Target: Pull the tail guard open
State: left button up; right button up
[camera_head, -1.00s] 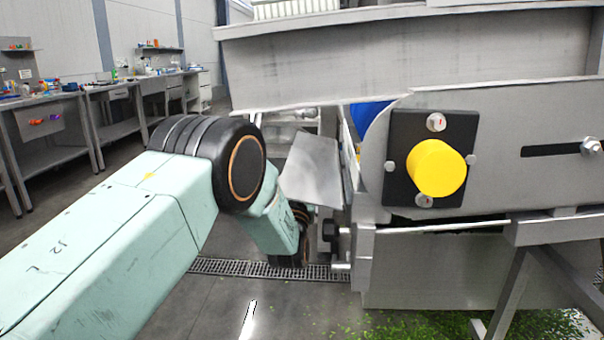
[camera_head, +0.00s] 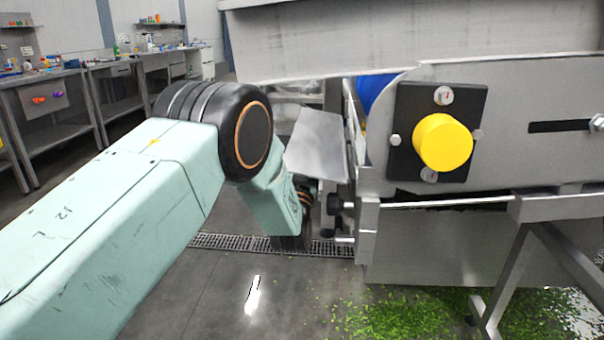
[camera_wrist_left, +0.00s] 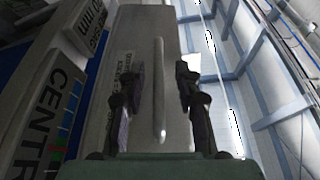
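The tail guard (camera_head: 317,145) is a grey metal plate at the left end of the wash machine, slanted out from it in the head view. In the left wrist view the guard (camera_wrist_left: 142,30) is a grey panel with printed lettering and a long light bar handle (camera_wrist_left: 159,90). My left gripper (camera_wrist_left: 160,84) has its dark fingers apart, one on each side of the handle, with gaps to both sides. I cannot tell how deep the handle sits between them. In the head view my left arm's links hide the left gripper. My right gripper is not in view.
A yellow knob (camera_head: 443,142) on a black plate sticks out of the machine's side. A dark knob (camera_head: 335,204) sits below the guard. Green scraps (camera_head: 400,315) lie on the floor under the machine. Workbenches (camera_head: 100,85) line the left wall, with clear floor before them.

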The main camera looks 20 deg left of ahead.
pick_arm(q)
jog(key=v, duration=1)
jog(key=shift+f, duration=0.2)
jog(key=s+f+g+h+p, duration=0.1)
jog(key=s+f+g, duration=0.3)
jog(key=f, duration=0.3)
jog(key=s+f+g+h, duration=0.1)
jog(key=s+f+g, duration=0.25)
jog(key=f, duration=0.35)
jog(key=s+f+g+h+p, duration=0.1)
jog(key=s+f+g+h, duration=0.15)
jog(key=s+f, duration=0.35)
jog(key=s+f+g+p, duration=0.1)
jog(key=s+g, duration=0.3)
jog(key=s, duration=0.6)
jog(key=s+d+f+g+p, duration=0.1)
jog(key=s+f+g+p, duration=0.1)
jog(key=s, duration=0.9)
jog(key=s+f+g+p, duration=0.1)
jog(key=s+g+p, duration=0.2)
jog(key=s, duration=0.8)
jog(key=g, duration=0.2)
jog(key=shift+d+f+m+g+h, duration=0.25)
jog(key=shift+d+m+g+h, duration=0.05)
jog(key=shift+g+h, duration=0.1)
